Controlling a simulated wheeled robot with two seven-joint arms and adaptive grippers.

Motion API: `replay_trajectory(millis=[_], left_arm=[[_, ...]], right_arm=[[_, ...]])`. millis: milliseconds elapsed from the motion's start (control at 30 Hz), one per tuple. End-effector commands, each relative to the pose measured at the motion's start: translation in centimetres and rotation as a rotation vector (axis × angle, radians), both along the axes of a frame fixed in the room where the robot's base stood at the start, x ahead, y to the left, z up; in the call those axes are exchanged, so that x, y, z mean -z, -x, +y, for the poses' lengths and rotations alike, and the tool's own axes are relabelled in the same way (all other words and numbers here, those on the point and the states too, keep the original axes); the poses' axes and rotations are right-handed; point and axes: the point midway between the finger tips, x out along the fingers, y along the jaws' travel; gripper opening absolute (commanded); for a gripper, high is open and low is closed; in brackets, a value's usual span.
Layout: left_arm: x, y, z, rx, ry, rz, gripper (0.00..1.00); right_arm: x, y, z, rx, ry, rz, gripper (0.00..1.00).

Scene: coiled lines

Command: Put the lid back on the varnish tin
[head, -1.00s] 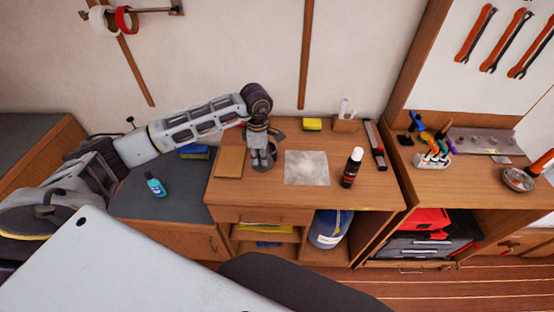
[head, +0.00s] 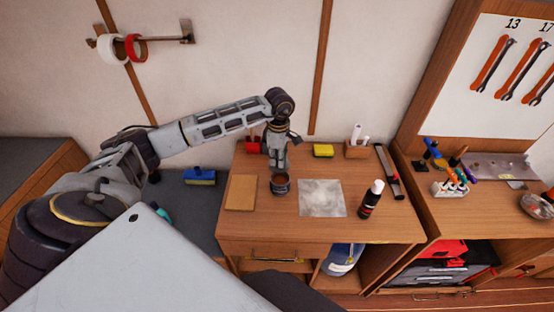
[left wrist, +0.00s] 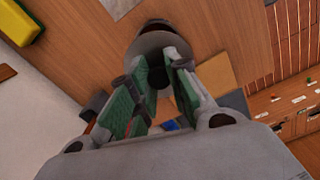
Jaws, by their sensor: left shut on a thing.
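The open varnish tin (head: 280,186) stands upright on the wooden bench, left of the pale square sheet, with brown showing inside its rim. My left gripper (head: 277,166) points down just behind and above the tin. In the left wrist view its green-padded fingers (left wrist: 165,75) are closed in on a grey round disc, which looks like the lid (left wrist: 150,42). The disc partly covers the dark tin (left wrist: 157,23) beyond it. In the head view the lid is not clearly visible. My right gripper is not in view.
A tan board (head: 240,193) lies left of the tin and a pale sheet (head: 321,198) right of it. A black bottle (head: 371,200) stands farther right. A yellow sponge (head: 323,151) and a pen holder (head: 356,149) stand at the back. The bench front is clear.

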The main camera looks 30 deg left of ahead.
Motion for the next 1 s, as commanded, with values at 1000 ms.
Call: replay_trajectory(millis=[1000], left_arm=[[0.6,-0.3,-0.3,0.072,0.000,0.001,0.00]], right_arm=[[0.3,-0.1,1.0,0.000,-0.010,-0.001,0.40]])
